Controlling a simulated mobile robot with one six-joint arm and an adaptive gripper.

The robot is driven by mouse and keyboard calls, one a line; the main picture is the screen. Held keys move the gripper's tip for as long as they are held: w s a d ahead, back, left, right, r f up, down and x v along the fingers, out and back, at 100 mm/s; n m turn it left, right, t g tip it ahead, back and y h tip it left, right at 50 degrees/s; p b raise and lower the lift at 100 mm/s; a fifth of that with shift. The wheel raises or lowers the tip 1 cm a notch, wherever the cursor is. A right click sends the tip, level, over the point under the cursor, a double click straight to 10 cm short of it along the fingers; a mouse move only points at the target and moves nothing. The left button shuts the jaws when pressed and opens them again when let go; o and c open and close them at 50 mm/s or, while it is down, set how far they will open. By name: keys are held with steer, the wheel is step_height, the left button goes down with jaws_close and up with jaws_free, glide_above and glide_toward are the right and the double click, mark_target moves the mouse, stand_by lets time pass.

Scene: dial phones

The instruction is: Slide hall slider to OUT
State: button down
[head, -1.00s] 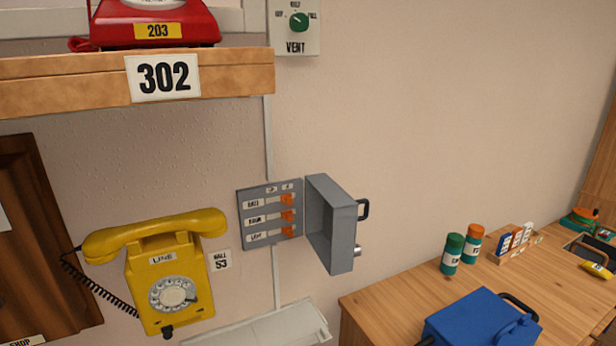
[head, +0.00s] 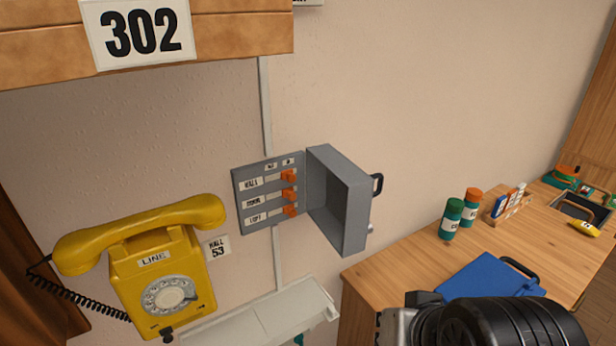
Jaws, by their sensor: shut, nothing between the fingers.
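The hall slider (head: 289,175) is the top orange knob of three on a grey wall panel (head: 240,206). It sits toward the right end of its slot, beside a small label reading HALL. Two more orange sliders, for the door (head: 289,194) and the loft (head: 290,211), sit below it, also at the right. The column labels above the slots are too small to read surely. My gripper (head: 394,326) is at the bottom edge, right of and below the panel, partly cut off by the frame. It is shut and empty, apart from the sliders.
The panel's grey box cover (head: 340,205) stands open on the right, with a black handle (head: 377,184). A yellow dial phone (head: 160,275) hangs at the left, under a wooden shelf (head: 240,30). A desk (head: 400,260) with a blue case (head: 490,280) is at the right.

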mark_target(289, 177)
steer(key=w+a+r+m+t, duration=0.3)
steer(key=w+a+m+t, duration=0.3)
steer(key=w, duration=0.2)
steer(key=w+a+r+m+t+h, duration=0.1)
steer(key=w+a+r+m+t, duration=0.3)
steer(key=w, duration=0.5)
steer(key=a+m+t, duration=0.2)
steer(key=shift+w+a+r+t+p, duration=0.15)
steer(key=shift+a+r+t+p, duration=0.05)
steer(key=shift+a+t+p, duration=0.2)
steer(key=w+r+p, duration=0.1)
steer(key=w+p, duration=0.3)
steer(key=w, duration=0.6)
steer(key=shift+r, duration=0.25)
steer(key=shift+s, duration=0.1)
